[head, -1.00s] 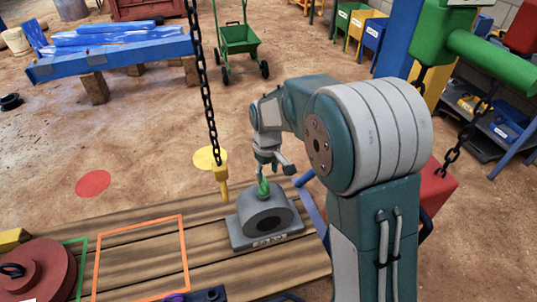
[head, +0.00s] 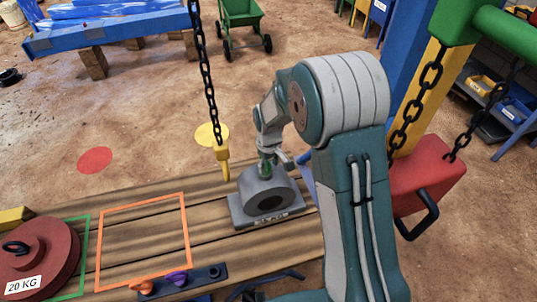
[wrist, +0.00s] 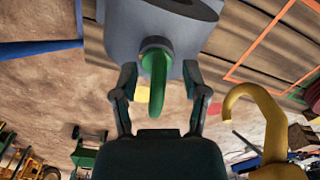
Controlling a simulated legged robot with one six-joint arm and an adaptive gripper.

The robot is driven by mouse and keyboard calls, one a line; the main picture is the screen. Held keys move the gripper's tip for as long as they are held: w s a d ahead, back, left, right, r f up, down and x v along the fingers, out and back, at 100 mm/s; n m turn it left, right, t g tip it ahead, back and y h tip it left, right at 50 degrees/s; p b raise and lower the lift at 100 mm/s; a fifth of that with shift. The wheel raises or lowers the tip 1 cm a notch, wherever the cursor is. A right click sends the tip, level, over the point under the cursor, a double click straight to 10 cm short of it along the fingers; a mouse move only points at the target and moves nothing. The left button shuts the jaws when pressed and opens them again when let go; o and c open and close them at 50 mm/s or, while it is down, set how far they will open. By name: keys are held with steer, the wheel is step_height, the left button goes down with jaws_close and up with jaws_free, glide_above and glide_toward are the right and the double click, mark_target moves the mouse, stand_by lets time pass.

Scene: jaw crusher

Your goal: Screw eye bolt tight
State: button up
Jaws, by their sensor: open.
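The green eye bolt (wrist: 156,72) stands in the top of the grey bearing block (head: 268,205). In the head view only a little green of it (head: 264,165) shows below my wrist. My gripper (wrist: 160,74) is open in the wrist view, with one finger on each side of the eye bolt and a gap to each. The eye bolt's collar is by the block's surface (wrist: 190,18); whether it sits fully down, I cannot tell. The block stands upright on the wooden table (head: 315,225).
A yellow hook (head: 223,160) hangs on a black chain (head: 208,80) just left of the block; it also shows in the wrist view (wrist: 272,115). Left on the table are an orange outlined square (head: 188,235) and a red 20 KG weight (head: 40,262). A red block (head: 425,175) hangs at right.

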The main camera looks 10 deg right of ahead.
steer(key=shift+f, duration=0.9)
jaws_close()
steer(key=m, duration=0.2)
steer(key=a+m, duration=0.1)
steer(key=m, duration=0.2)
steer(key=shift+s, duration=0.2)
steer(key=m, duration=0.2)
steer(key=a+m, duration=0.1)
steer(key=m, duration=0.1)
steer(key=shift+f+m, duration=0.1)
steer(key=shift+m, duration=0.2)
